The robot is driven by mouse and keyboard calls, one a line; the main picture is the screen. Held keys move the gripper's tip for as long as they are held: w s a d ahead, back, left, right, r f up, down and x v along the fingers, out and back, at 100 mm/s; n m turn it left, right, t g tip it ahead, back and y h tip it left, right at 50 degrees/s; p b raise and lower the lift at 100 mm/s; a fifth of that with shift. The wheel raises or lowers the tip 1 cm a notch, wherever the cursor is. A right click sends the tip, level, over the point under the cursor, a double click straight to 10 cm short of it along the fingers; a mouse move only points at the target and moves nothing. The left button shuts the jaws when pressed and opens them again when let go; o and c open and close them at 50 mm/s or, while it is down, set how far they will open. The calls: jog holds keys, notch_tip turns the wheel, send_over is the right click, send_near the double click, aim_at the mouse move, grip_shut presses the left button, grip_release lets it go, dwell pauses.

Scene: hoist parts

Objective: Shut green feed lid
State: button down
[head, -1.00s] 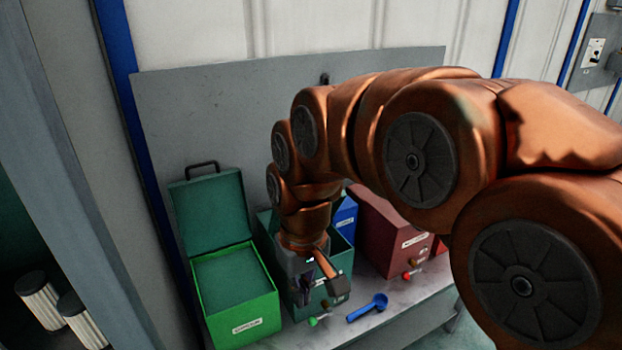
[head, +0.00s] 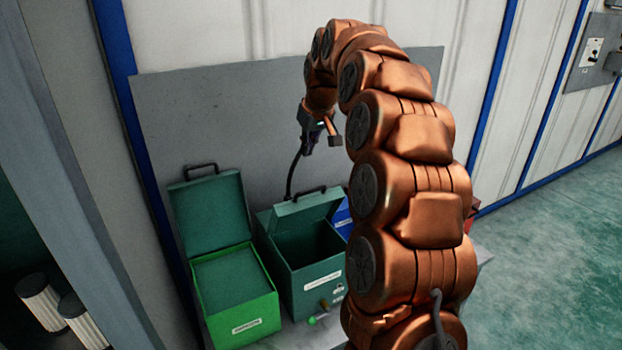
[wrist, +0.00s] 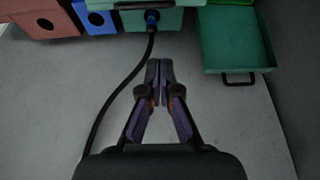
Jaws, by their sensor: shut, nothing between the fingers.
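A bright green bin (head: 240,322) stands at the left in the head view, its dark green lid (head: 208,212) swung fully up and back, handle at the top. Beside it a dark green bin (head: 318,282) has its lid (head: 298,213) tilted partly open, with a black handle (head: 310,192). The labels are too small to read. My gripper (head: 307,147) is shut and empty, above and behind the dark green bin, apart from both lids. In the wrist view its fingertips (wrist: 159,64) are together; the bright green bin's open lid (wrist: 236,38) shows at upper right.
A black cable (wrist: 122,83) runs from the back of the dark green bin. A blue bin (wrist: 97,18) and a red bin (wrist: 45,17) stand beside it. A grey panel (head: 225,110) rises behind. My arm hides much of the bench's right side.

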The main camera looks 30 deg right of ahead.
jog(key=w+d, duration=0.2)
jog(key=p, duration=0.5)
send_over(311, 199)
jog(key=shift+f, duration=5.65)
jog(key=shift+s+f+b, duration=0.1)
jog(key=shift+s+b, duration=0.05)
jog(key=shift+b, duration=0.2)
